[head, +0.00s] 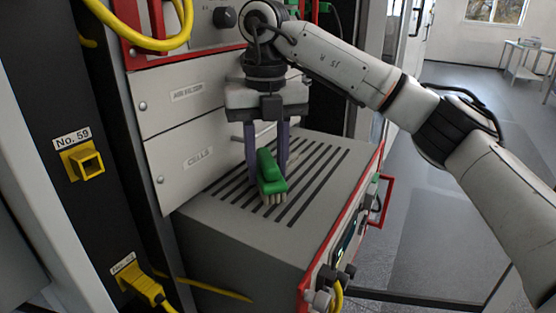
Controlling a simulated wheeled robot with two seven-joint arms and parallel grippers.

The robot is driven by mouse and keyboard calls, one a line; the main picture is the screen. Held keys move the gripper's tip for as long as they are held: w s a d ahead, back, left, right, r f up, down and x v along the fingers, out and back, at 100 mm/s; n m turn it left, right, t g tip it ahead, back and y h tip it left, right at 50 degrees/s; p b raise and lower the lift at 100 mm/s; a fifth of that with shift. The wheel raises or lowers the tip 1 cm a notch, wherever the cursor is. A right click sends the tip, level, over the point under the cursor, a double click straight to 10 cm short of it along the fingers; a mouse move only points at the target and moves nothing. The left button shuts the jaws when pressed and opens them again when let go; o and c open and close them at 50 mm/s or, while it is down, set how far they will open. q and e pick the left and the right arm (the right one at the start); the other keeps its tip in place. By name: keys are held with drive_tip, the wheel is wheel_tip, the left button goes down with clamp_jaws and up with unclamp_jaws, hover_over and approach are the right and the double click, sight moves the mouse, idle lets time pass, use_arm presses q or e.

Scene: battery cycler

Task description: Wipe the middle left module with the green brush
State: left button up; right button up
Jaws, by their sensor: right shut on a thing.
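The green brush (268,172) is in the head view, with its pale bristles facing down. My right gripper (268,165) is shut on it, one finger on each side. The bristles are at or just above the slotted top of a grey module (230,240) that juts out of the rack; I cannot tell whether they touch. This module has a red-edged front with connectors at its right. My left gripper is not in view.
Behind are panels labelled CELLS (200,157) and another above. A black rack post with a yellow socket (83,162) stands at left. Yellow cables hang at upper left and lower down. A red handle (382,200) sticks out at right. Open floor lies to the right.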

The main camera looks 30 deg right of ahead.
sight(268, 172)
drive_tip(key=shift+s+a, duration=0.45)
drive_tip(key=shift+a, duration=0.3)
drive_tip(key=shift+s+a, duration=0.4)
drive_tip(key=shift+a, duration=0.35)
